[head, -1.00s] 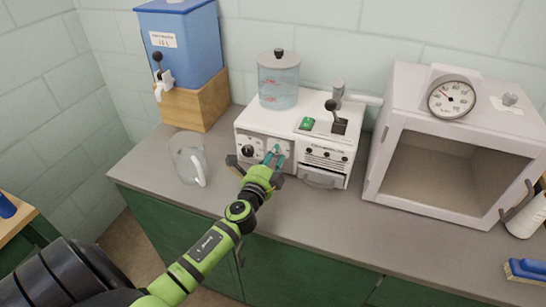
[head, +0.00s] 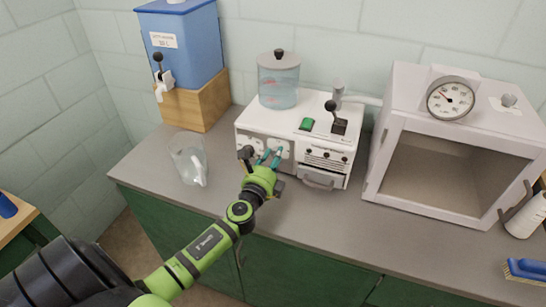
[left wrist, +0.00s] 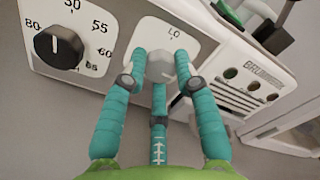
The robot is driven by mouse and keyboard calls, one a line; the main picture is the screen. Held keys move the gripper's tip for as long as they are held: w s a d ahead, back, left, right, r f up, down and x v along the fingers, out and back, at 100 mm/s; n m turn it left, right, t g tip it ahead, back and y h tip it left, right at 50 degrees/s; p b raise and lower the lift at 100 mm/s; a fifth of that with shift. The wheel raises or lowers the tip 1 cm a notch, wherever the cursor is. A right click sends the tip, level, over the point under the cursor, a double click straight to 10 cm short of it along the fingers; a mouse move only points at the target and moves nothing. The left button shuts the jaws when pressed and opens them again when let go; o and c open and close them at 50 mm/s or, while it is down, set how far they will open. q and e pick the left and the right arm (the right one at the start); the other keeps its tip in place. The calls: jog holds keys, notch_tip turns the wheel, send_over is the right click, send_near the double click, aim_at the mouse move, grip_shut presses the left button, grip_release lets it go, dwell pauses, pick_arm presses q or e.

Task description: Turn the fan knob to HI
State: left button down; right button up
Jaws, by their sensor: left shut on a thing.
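The fan knob (left wrist: 160,66) is a small pale grey knob on a white plate on the front of a white machine (head: 310,145). The plate reads LO above the knob; no HI mark shows. My left gripper (head: 269,157) is at the front panel with its teal fingers closed around the knob, one on each side in the left wrist view. The fingers mostly hide the knob in the head view. My right gripper is not in view.
A black numbered dial (left wrist: 59,46) sits close left of the fan knob. A glass jug (head: 188,158) stands left on the grey counter (head: 300,222). A white cabinet (head: 376,165) with a gauge (head: 451,98) stands right. A blue tank (head: 190,45) stands back left.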

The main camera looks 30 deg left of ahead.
pick_arm(q)
jog(key=shift+d, duration=0.2)
jog(key=c, duration=1)
grip_release()
jog(key=shift+w+f, duration=0.1)
jog(key=shift+o, duration=0.2)
jog(key=v, duration=1.2)
